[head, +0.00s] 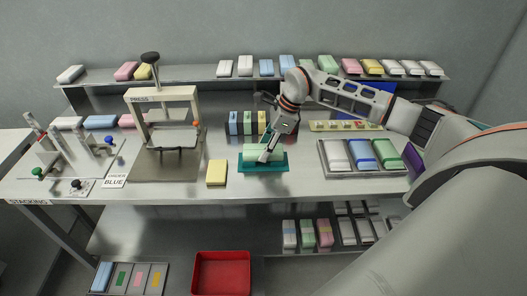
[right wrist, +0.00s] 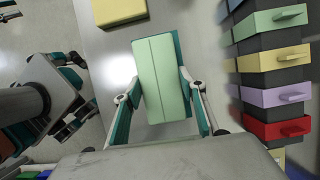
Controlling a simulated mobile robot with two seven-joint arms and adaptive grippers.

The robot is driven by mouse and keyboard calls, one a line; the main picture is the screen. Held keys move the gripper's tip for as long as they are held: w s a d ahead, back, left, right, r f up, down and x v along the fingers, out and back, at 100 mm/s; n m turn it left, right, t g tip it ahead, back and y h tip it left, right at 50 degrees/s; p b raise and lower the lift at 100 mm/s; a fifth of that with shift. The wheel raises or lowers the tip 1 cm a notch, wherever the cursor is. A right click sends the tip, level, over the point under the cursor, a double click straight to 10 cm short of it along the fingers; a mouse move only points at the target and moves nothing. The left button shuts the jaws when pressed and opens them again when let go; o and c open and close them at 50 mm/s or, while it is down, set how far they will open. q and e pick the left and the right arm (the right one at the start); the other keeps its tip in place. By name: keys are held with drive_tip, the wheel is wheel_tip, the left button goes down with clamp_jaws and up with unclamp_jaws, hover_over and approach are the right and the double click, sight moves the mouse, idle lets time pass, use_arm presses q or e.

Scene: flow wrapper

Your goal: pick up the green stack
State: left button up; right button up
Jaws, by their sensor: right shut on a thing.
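The green stack (head: 256,151) is a pale green block with a seam along its top. In the head view it shows just above the teal base (head: 282,167), near the table's front middle; I cannot tell whether it touches the base. My right gripper (head: 267,153) is shut on it and hides part of it. In the right wrist view the stack (right wrist: 160,78) lies between the fingers of my right gripper (right wrist: 165,100).
A yellow block (head: 217,173) lies left of the base, and the press (head: 165,110) stands further left. Coloured drawers (right wrist: 275,95) stand close behind the stack. A grey tray (head: 324,160) with white, blue and green stacks is to the right.

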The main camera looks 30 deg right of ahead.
drive_tip(key=shift+r, duration=0.15)
use_arm(q)
drive_tip(key=shift+f, duration=0.15)
use_arm(e)
wheel_tip(320, 180, up, 20)
idle(0.3)
